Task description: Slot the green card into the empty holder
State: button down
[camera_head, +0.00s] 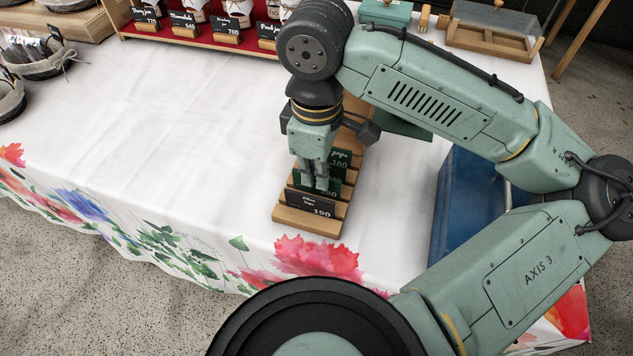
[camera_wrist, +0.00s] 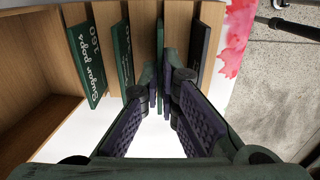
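My gripper (camera_head: 315,183) points down over a stepped wooden card rack (camera_head: 308,222) on the table. A green card (camera_head: 341,157) stands at the rack's back, and a dark card marked 190 (camera_head: 309,201) at its front. The wrist view shows a green "Sugar pops 150" card (camera_wrist: 85,62), another green card (camera_wrist: 121,60) and the dark front card (camera_wrist: 204,42). A thin green card (camera_wrist: 160,35), seen edge-on, lies in line with my fingertips (camera_wrist: 161,98). One finger is on each side of it; whether they touch it cannot be told. I cannot make out which holder is empty.
A red display tray (camera_head: 243,44) with several priced goods stands at the back. Small wooden blocks (camera_head: 424,16) and a glass-topped wooden case (camera_head: 490,35) are back right. A blue crate (camera_head: 470,195) is right of the rack. Dark baskets (camera_head: 42,64) are far left. The table's middle left is clear.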

jog(key=shift+r+p, duration=2.05)
jog(key=shift+r, duration=0.2)
jog(key=shift+a, duration=0.1)
